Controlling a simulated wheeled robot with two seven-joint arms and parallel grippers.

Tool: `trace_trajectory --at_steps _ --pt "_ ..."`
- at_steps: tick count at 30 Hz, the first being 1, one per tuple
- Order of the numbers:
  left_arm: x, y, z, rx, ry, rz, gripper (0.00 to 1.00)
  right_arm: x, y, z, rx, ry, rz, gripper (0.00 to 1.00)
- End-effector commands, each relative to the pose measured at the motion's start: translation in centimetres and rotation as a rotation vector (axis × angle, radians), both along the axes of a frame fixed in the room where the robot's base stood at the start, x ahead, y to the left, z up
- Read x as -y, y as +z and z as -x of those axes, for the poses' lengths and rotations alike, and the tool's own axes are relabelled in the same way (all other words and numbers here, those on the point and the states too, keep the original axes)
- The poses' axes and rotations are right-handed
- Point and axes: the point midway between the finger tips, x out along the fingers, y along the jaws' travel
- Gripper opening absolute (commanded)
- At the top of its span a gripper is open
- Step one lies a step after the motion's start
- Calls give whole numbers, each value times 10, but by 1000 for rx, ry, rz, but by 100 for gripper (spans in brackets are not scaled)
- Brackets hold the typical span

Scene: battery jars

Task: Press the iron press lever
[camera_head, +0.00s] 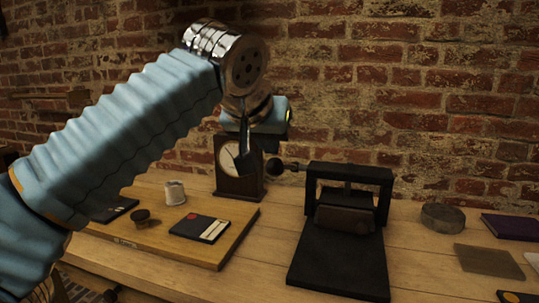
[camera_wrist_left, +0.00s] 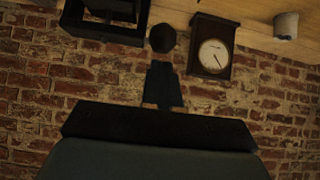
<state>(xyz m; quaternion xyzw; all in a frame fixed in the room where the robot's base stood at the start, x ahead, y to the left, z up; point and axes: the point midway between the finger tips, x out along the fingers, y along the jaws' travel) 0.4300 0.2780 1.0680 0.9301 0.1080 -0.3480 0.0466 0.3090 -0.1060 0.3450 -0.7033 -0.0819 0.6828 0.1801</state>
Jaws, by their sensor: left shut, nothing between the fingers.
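The black iron press (camera_head: 338,257) stands on the wooden bench, with an upright frame at the back and a flat base in front. Its lever ends in a round dark knob (camera_head: 274,165) that sticks out to the left of the frame. My left gripper (camera_head: 246,163) is shut and empty, pointing down just left of the knob and in front of the clock. In the left wrist view, the shut fingers (camera_wrist_left: 162,83) point at the knob (camera_wrist_left: 162,38), close to it; whether they touch cannot be told. Part of the press (camera_wrist_left: 104,34) shows there too. My right gripper is not in view.
A wooden clock (camera_head: 227,160) stands behind my left gripper. A board (camera_head: 205,252) at left holds a white cup (camera_head: 175,193), a small dark knob-like piece (camera_head: 141,217) and flat cards. A round grey tin (camera_head: 443,217) and a purple book (camera_head: 512,227) lie right of the press.

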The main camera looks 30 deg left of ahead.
Motion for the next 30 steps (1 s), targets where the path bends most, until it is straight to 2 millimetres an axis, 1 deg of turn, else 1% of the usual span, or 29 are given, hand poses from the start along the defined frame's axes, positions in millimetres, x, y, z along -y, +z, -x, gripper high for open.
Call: trace_trajectory --at_steps 1,4,17,20,24,30 --pt "0 -7 0 0 1 -1 0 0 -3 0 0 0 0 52" --pt "0 -12 -1 -1 1 0 0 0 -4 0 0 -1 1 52" --pt "0 -14 -1 2 -1 -1 0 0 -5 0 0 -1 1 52" --pt "0 -19 0 11 -1 -3 0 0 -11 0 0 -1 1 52" --pt "1 -28 4 40 1 -11 0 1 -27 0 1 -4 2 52" --pt "2 -31 6 63 0 -16 0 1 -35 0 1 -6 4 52"
